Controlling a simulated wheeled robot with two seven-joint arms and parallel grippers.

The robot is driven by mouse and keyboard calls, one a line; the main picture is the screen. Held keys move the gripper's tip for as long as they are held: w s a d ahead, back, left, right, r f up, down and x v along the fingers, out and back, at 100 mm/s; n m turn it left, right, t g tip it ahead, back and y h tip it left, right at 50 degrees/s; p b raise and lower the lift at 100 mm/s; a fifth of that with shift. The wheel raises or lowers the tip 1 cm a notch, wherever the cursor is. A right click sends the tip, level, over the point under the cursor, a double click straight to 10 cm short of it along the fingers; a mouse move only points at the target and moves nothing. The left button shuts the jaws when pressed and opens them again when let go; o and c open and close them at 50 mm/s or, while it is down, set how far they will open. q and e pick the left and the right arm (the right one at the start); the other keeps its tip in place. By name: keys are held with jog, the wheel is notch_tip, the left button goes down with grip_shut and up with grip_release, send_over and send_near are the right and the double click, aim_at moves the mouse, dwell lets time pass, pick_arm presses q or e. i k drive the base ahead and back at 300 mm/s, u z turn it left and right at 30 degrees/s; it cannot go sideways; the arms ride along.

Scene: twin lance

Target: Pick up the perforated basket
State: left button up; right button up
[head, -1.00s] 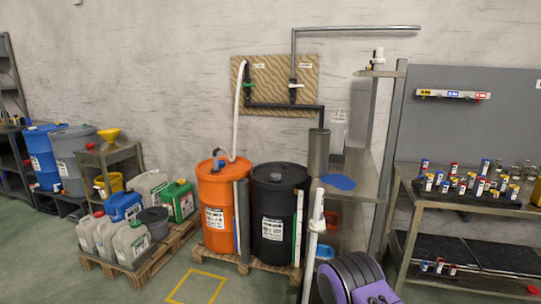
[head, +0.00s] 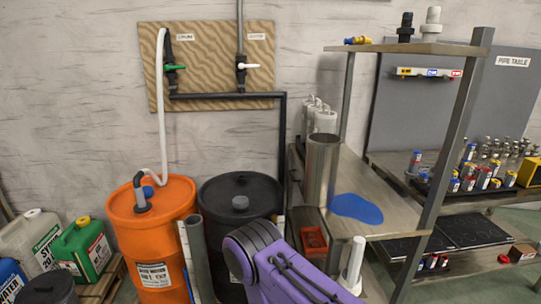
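I cannot make out a basket with visible perforations in the head view. A small orange-red bin (head: 313,240) sits on the lower level of the metal bench, below the tall grey metal cylinder (head: 321,170); holes in its wall cannot be told at this size. A purple arm link of mine covers the bottom middle, in front of the bench and the black drum. Neither of my grippers shows, so whether they hold anything is hidden.
An orange drum (head: 151,235) and a black drum (head: 240,205) stand left of the bench (head: 375,180). A blue flat patch (head: 357,208) lies on its top. A white upright pipe (head: 353,265) stands in front. Jerrycans (head: 83,250) are at left, a bottle table at right.

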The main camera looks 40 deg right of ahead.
aim_at(323, 149)
jog(key=i, duration=1.15)
jog(key=z, duration=2.6)
